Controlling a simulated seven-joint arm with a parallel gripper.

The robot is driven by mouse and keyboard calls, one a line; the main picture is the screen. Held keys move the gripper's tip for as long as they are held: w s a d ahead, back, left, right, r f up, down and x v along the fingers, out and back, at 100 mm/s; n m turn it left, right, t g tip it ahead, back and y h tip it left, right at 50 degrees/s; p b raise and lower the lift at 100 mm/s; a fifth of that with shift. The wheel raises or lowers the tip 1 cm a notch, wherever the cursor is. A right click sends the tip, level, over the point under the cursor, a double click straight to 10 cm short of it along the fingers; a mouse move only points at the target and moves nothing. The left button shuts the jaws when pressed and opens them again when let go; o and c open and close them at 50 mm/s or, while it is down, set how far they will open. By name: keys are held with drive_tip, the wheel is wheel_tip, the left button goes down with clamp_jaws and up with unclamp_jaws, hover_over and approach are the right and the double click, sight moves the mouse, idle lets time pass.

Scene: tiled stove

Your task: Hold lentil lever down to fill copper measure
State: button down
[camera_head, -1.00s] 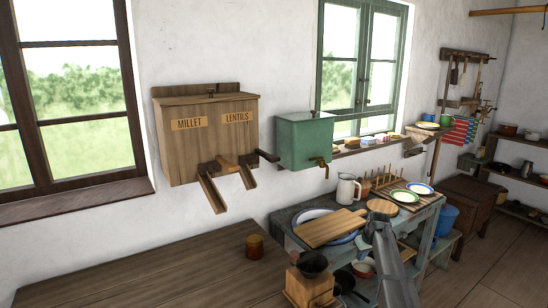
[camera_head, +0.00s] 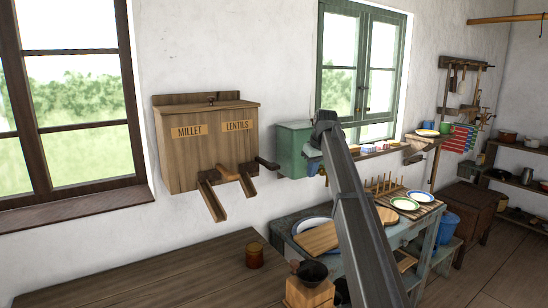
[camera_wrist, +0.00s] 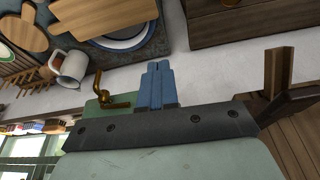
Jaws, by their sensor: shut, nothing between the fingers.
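The wooden dispenser box (camera_head: 207,142) hangs on the wall, labelled MILLET and LENTILS. Two sloping chutes come out below, the lentil chute (camera_head: 247,186) on the right. A dark lever (camera_head: 267,163) sticks out to the right beside it. A small copper-brown cup (camera_head: 254,256), apparently the measure, stands on the table, apart from and below the chutes. My gripper (camera_wrist: 158,70) has blue fingers, shut together and empty, by the green tank. In the head view my arm covers part of that tank. In the wrist view the dispenser (camera_wrist: 303,140) shows at the right edge.
The green tank (camera_head: 291,150) with a brass tap (camera_wrist: 108,100) is right of the dispenser, close to my gripper. A coffee grinder (camera_head: 311,285) stands in front. The washstand at right carries boards, plates (camera_head: 405,203) and a jug (camera_wrist: 72,66). The wooden table (camera_head: 150,280) is mostly clear.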

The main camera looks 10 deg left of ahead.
drive_tip(key=s+a+r, duration=0.4)
drive_tip(key=a+r, duration=0.1)
drive_tip(key=r, duration=0.5)
drive_tip(key=s+a+r, duration=0.5)
drive_tip(key=r, duration=0.5)
drive_tip(key=shift+a+n+g, duration=0.25)
drive_tip(key=shift+n+g, duration=0.05)
drive_tip(key=shift+n, duration=0.1)
hover_over(273, 165)
drive_tip(key=f, duration=1.2)
drive_tip(key=shift+s+d, duration=0.15)
drive_tip(key=shift+d, duration=0.1)
drive_tip(key=shift+f, duration=0.75)
